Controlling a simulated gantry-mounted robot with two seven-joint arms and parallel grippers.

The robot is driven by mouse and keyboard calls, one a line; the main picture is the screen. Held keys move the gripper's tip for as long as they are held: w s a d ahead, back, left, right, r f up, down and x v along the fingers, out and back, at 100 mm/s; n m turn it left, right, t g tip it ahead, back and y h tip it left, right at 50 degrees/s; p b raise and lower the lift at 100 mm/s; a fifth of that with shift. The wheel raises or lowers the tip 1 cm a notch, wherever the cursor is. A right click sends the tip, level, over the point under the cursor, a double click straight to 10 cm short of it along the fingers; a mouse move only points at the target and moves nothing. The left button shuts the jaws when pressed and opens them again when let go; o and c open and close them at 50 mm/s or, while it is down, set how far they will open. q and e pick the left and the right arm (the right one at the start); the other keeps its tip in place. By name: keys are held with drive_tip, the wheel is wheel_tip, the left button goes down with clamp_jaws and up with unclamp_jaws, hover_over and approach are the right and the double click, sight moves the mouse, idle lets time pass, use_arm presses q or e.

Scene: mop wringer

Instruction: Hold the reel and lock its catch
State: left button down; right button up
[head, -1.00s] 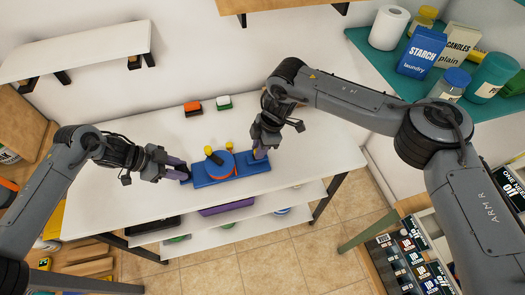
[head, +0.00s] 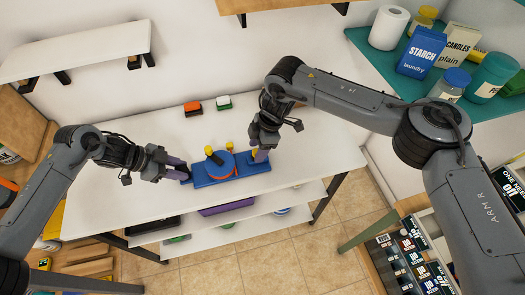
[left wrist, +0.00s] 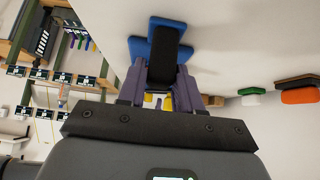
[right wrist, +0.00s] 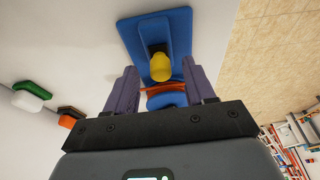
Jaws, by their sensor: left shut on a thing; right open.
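A blue base (head: 200,181) lies along the front of the white table, with a round blue reel (head: 220,164) on it. The reel has a black crank with a yellow knob (head: 208,150), and an orange band shows at its right. My left gripper (head: 184,172) is shut on a black handle (left wrist: 165,50) at the base's left end. My right gripper (head: 260,157) is open above the base's right part. In the right wrist view, a yellow knob (right wrist: 160,67) on a blue raised part lies beyond and between its spread purple fingers, apart from both.
An orange-and-black block (head: 193,107) and a green-and-white block (head: 223,102) stand at the back of the white table (head: 120,190). A teal shelf (head: 385,62) with boxes and bottles is at upper right. The table left of the base is clear.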

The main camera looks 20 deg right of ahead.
drive_tip(key=v, duration=1.1)
drive_tip(key=shift+r, duration=0.3)
drive_tip(key=shift+d, duration=0.1)
use_arm(q)
drive_tip(key=c, duration=0.7)
unclamp_jaws()
